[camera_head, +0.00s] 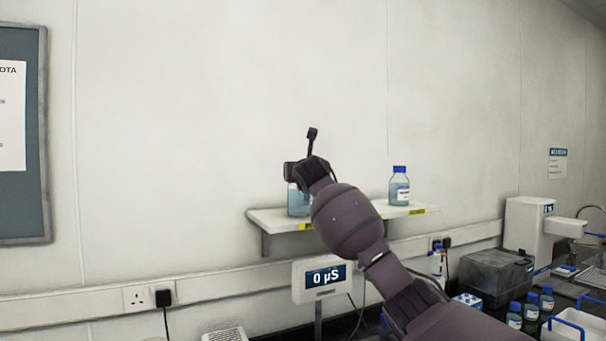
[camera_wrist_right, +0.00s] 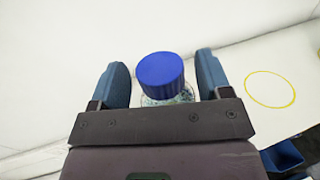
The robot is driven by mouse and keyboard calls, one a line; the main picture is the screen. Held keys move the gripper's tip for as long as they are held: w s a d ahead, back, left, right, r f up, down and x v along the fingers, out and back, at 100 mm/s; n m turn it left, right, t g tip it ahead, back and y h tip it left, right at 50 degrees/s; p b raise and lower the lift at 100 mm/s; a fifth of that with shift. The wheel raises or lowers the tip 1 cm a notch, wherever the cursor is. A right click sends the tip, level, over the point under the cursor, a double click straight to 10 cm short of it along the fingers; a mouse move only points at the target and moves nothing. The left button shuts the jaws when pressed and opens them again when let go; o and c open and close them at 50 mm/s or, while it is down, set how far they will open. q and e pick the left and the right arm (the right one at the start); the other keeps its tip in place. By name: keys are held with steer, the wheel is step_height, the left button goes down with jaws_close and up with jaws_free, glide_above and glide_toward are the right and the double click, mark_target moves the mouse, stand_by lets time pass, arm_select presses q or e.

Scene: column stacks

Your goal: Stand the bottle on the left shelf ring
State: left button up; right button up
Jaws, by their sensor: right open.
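A clear bottle (camera_head: 299,202) stands at the left end of the white wall shelf (camera_head: 270,217), partly hidden by my right gripper (camera_head: 300,175). In the right wrist view its blue cap (camera_wrist_right: 160,69) shows between the two open fingers of my right gripper (camera_wrist_right: 162,62), with a gap on each side. The bottle's base is hidden, so I cannot tell whether a ring lies under it. An empty yellow ring (camera_wrist_right: 270,89) is marked on the shelf to the right of the bottle. My left gripper is not in view.
A second blue-capped bottle (camera_head: 399,187) stands toward the shelf's right end. A meter display (camera_head: 325,276) sits below the shelf. Several small blue-capped bottles (camera_head: 531,306) and a dark box (camera_head: 494,274) are on the bench at lower right. The wall is close behind.

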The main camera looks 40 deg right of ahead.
arm_select(q)
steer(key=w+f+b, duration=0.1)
steer(key=b, duration=0.1)
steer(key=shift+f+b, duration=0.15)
steer(key=shift+b, duration=0.25)
arm_select(e)
steer(key=v, duration=1.2)
steer(key=shift+f, duration=0.1)
